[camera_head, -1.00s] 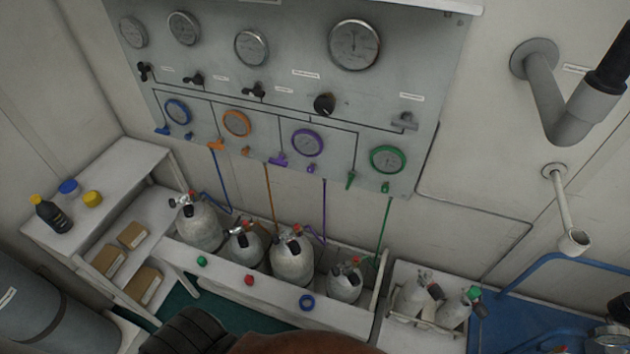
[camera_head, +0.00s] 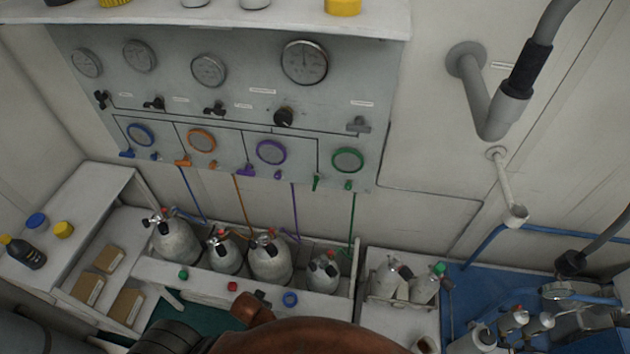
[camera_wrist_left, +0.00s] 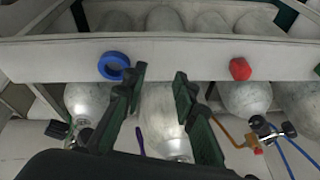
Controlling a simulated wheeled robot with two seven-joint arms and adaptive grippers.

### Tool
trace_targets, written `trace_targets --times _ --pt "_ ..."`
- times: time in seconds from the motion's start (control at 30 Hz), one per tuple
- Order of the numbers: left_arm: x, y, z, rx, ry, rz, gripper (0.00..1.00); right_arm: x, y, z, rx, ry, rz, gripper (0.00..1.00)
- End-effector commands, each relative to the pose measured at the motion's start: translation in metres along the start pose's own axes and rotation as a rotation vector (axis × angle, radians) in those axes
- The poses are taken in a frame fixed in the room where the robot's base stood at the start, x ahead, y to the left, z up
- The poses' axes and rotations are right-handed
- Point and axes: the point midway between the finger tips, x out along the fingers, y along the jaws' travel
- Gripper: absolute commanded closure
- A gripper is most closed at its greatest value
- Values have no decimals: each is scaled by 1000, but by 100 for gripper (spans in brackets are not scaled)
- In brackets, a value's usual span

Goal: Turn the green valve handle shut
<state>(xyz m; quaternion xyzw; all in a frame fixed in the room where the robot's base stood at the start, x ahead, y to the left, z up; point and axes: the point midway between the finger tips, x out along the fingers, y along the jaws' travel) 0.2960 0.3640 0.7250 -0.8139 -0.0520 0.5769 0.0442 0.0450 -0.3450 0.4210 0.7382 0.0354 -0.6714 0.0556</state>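The green valve handle (camera_head: 316,182) is a small lever on the grey wall panel (camera_head: 240,105), below and left of the green-rimmed gauge (camera_head: 347,160). It points roughly up and down, while the orange handle (camera_head: 183,161) and purple handle (camera_head: 245,169) lie more sideways. A small green knob (camera_head: 348,185) sits right of it. My left gripper (camera_wrist_left: 160,78) is open and empty in the left wrist view, with the bench front and blue ring (camera_wrist_left: 113,66) beyond its fingers. The green handle is not in that view. My right gripper is not seen.
Several grey cylinders (camera_head: 270,262) stand in a white bench (camera_head: 215,283) under the panel, with coloured hoses rising to it. A shelf (camera_head: 230,28) juts out above the panel. A grey pipe (camera_head: 480,100) sticks out at right. Space before the green handle looks clear.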

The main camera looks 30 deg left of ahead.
Motion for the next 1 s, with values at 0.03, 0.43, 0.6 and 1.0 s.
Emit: trace_targets --times 0.03,0.43,0.6,1.0 --pt "-22 -6 -13 -12 19 -12 74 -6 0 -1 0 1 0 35" --pt "-137 -71 -139 -215 362 -261 74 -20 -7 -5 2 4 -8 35" --pt "-174 -79 -206 -268 605 -343 74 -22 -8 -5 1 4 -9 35" --pt "-263 15 -347 -153 1143 -247 74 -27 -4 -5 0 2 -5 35"
